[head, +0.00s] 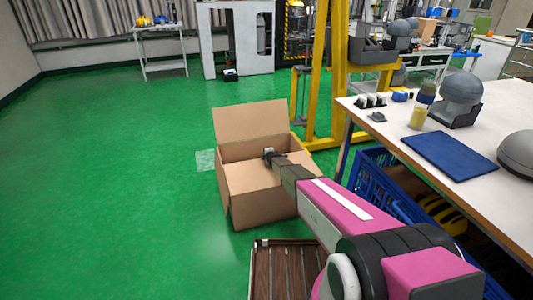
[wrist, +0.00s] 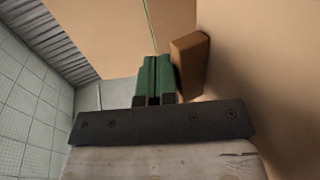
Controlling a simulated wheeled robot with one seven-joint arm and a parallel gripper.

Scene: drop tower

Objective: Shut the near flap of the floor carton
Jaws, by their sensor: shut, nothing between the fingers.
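The floor carton (head: 262,205) stands on the green floor in the middle of the head view. Its far flap (head: 250,120) stands up, leaning back. A tan panel spans the near part of its top; I cannot tell surely whether this is the near flap, as my arm covers part of it. My gripper (head: 268,153) is over the carton's top, between the far flap and the near side. In the wrist view its green fingers (wrist: 153,75) are together and empty, with broad cardboard surfaces (wrist: 115,35) close by. I cannot tell whether they touch.
A brown block (wrist: 188,62) shows beside the fingers in the wrist view. A yellow frame (head: 318,80) stands behind the carton. A white table (head: 470,170) and a blue crate (head: 375,185) are at the right. A slatted brown thing (head: 285,270) lies in front. Floor at left is clear.

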